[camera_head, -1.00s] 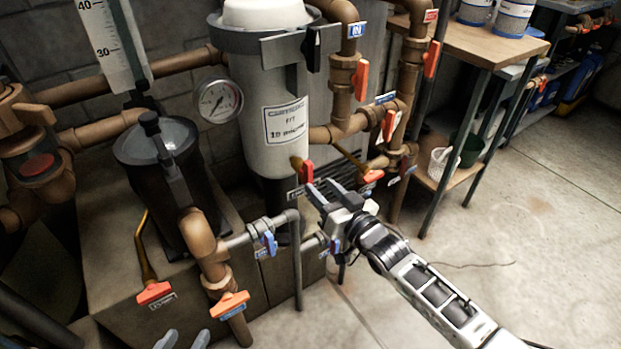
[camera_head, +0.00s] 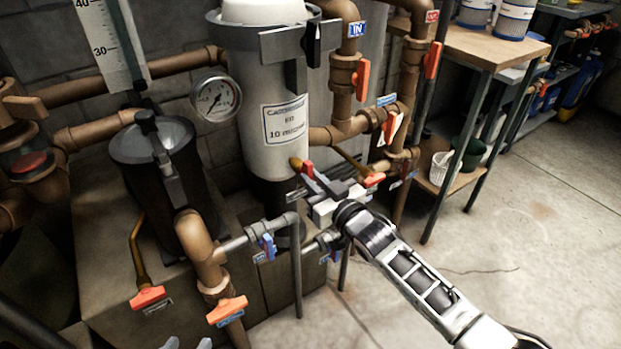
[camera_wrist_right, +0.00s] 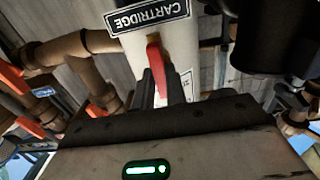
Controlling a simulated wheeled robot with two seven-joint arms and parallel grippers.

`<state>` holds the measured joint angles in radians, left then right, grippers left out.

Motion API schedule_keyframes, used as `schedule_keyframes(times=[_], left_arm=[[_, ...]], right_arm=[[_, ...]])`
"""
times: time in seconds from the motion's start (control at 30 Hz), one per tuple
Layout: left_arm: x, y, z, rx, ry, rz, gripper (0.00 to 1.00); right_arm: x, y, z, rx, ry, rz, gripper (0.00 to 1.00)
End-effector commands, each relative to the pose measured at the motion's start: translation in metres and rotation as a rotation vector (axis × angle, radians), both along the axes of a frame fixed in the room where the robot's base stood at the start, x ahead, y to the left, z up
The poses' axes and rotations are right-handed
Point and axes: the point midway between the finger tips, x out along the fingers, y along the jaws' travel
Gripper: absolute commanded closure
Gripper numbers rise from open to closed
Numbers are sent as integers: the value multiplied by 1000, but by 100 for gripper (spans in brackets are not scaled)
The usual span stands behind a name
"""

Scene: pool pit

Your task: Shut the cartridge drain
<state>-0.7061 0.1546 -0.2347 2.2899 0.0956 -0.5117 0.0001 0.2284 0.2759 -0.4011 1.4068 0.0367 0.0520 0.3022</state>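The white cartridge filter (camera_head: 275,100) stands upright at the centre. Its drain valve has a red-orange handle (camera_head: 307,169) low on its right side. My right gripper (camera_head: 312,180) is at this handle, with its fingers pointing up and left. In the right wrist view the red handle (camera_wrist_right: 155,62) runs down between the two dark fingers (camera_wrist_right: 162,88). The fingers look open around it, with contact not clear. My left gripper (camera_head: 187,343) shows only its two fingertips at the bottom edge, apart and empty.
Other valves are close: an orange handle (camera_head: 228,310), a red one (camera_head: 147,297) and a blue one (camera_head: 267,246). A pressure gauge (camera_head: 215,98) and a dark canister (camera_head: 155,150) stand left. A wooden bench (camera_head: 470,45) is at right. The floor (camera_head: 530,230) is clear.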

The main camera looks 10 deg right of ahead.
Motion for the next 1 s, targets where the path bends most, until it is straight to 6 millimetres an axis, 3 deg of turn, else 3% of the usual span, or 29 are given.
schedule_keyframes(times=[0.27, 0.37, 0.53, 0.8, 0.9, 1.0], left_arm=[[1, 2, 1, 3, -3, 4, 60], [1, 2, 9, 3, -3, 5, 60], [1, 3, 19, 1, -6, 6, 60], [1, 2, -1, -4, -4, 10, 60], [1, 2, -6, -5, -1, 11, 60], [1, 1, -6, -5, -1, 11, 60]], right_arm=[[0, 0, 0, 6, 2, 0, 100], [0, 0, 3, 112, 43, 0, 100], [0, -1, 1, 563, 207, 0, 100], [-1, 0, -5, 1308, 475, 2, 100], [-1, 0, -3, 1471, 535, 0, 100], [-1, 0, -1, 1528, 556, 0, 100]])
